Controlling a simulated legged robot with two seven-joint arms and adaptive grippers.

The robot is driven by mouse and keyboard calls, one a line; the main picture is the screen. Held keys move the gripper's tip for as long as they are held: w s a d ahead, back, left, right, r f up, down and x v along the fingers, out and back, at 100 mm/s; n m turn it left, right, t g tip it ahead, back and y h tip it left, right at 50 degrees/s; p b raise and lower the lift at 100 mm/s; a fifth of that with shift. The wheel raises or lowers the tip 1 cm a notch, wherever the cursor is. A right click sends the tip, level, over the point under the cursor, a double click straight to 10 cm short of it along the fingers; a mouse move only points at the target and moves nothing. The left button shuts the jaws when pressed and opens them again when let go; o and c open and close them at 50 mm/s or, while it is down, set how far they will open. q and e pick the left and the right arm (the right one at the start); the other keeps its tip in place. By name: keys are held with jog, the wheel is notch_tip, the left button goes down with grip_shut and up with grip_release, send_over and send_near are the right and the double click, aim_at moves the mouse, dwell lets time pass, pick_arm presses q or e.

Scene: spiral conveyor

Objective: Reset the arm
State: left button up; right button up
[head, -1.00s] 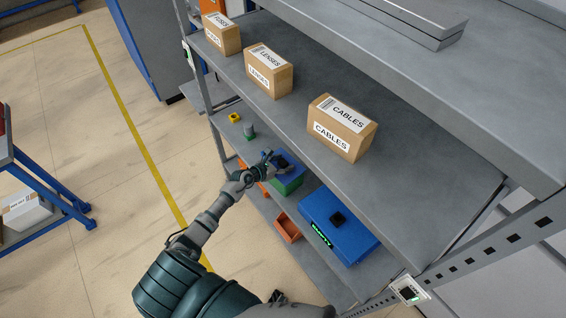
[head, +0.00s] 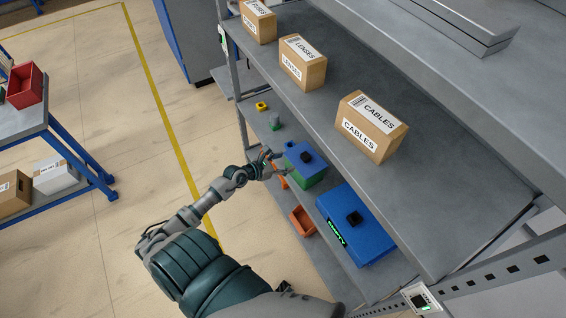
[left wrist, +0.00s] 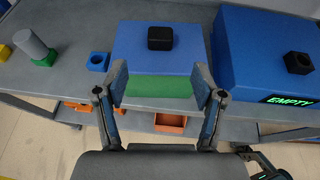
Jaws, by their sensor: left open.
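My left arm reaches in from the lower part of the head view. Its gripper (head: 272,165) is beside the front edge of the lower shelf, close to a blue-topped green box (head: 306,170). In the left wrist view the gripper (left wrist: 160,92) is open, with nothing between its fingers. The blue-and-green box, with a black knob (left wrist: 161,38) on top, stands just beyond the fingertips. I cannot tell whether they touch it. My right gripper is not in view.
A large blue case (head: 356,224) with an "EMPTY" display stands on the same shelf. Orange bins (head: 303,221) sit below. Cartons marked CABLES (head: 371,126) and LENSES (head: 303,62) stand on the shelf above. A blue-framed bench (head: 50,135) stands left, with open floor between.

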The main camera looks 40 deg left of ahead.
pick_arm(q)
jog(key=shift+s+r, duration=0.1)
jog(key=shift+s, duration=0.1)
dwell(0.4)
jog(key=s+f+n+g+y, duration=0.1)
jog(key=s+f+n+y, duration=0.1)
jog(key=s+f+n, duration=0.55)
jog(key=s+d+f+n+g+y, duration=0.1)
jog(key=s+f+n, duration=0.2)
jog(key=f+n, duration=0.85)
jog(key=s+f+n+g+y, duration=0.15)
jog(key=s+f+n, duration=0.35)
jog(key=f, duration=0.9)
jog(key=s+d+f+n+g, duration=0.2)
jog(key=s+d+f+n, duration=0.2)
jog(key=s, duration=0.5)
jog(key=s+d+f+n+g, duration=0.3)
jog(key=s+d+f+n, duration=0.1)
jog(key=s, duration=0.6)
jog(key=s+d+f+n+g, duration=0.3)
jog(key=s+d+f+n, duration=0.2)
jog(key=s, duration=0.5)
notch_tip(320, 180, down, 2)
jog(key=shift+s+d+f, duration=0.1)
jog(key=shift+s+d, duration=0.15)
jog(key=shift+d, duration=0.2)
jog(key=shift+a, duration=0.15)
